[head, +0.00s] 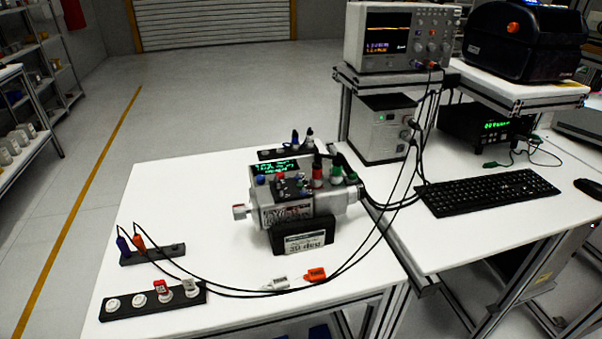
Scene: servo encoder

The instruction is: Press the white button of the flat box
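A silver servo motor (278,213) stands on the white table. A dark unit with a green-lit display (275,168) shows at its top, with small blue, red and green parts around it. A flat black box (302,237) with a pale label leans or stands against the motor's front. I cannot tell which part is the white button. Neither of my grippers is in view.
Black cables loop across the white table (215,200) to the right bench. A white connector (279,284) and an orange connector (315,275) lie near the front. A smaller black holder (153,254) stands at left. A keyboard (487,192) and instruments occupy the right bench.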

